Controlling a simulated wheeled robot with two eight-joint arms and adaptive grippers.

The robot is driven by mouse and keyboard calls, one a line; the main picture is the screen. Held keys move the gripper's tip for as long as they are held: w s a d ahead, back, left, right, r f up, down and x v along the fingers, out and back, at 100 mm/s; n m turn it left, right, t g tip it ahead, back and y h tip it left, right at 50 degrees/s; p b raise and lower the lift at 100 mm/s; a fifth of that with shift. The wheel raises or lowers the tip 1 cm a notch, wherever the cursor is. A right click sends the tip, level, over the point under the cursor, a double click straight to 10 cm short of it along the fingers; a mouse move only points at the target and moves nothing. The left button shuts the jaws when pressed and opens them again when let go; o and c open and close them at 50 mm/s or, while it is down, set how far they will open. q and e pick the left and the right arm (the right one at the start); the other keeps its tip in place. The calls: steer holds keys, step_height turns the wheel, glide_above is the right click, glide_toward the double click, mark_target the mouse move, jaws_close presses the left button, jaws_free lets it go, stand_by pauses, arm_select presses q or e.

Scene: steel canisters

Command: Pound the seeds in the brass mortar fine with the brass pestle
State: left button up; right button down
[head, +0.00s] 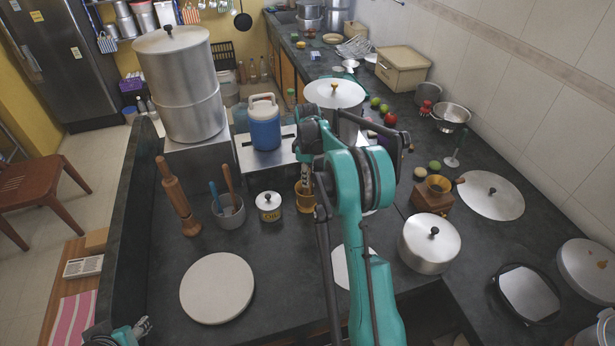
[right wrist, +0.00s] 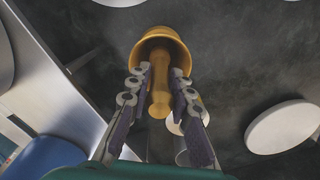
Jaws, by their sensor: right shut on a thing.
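The brass mortar (head: 305,198) stands on the dark counter, just right of the OIL tin, and its mouth faces my right wrist camera (right wrist: 162,34). My right gripper (right wrist: 160,80) is shut on the brass pestle (right wrist: 160,98), one finger on each side. The pestle's far end is inside the mortar. In the head view my right gripper (head: 306,178) is directly over the mortar and hides most of the pestle. The seeds cannot be seen. My left gripper (head: 142,327) is at the bottom left edge, away from the mortar; its jaws are too small to judge.
The OIL tin (head: 269,206) and a grey pot with wooden-handled tools (head: 229,212) stand left of the mortar. A blue jug (head: 264,125) is behind it. A round pale board (head: 217,288) lies front left. A lidded pot (head: 429,245) and wooden grinder (head: 432,196) stand right.

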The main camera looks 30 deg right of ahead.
steer(key=shift+f+b, duration=0.35)
steer(key=shift+f, duration=0.4)
steer(key=shift+r, duration=0.1)
steer(key=shift+r+p, duration=0.85)
steer(key=shift+r, duration=0.4)
steer(key=shift+f, duration=0.15)
steer(key=shift+f+b, duration=0.85)
steer(key=shift+f, duration=0.3)
steer(key=shift+r, duration=0.1)
steer(key=shift+r+p, duration=0.75)
steer(key=shift+r, duration=0.35)
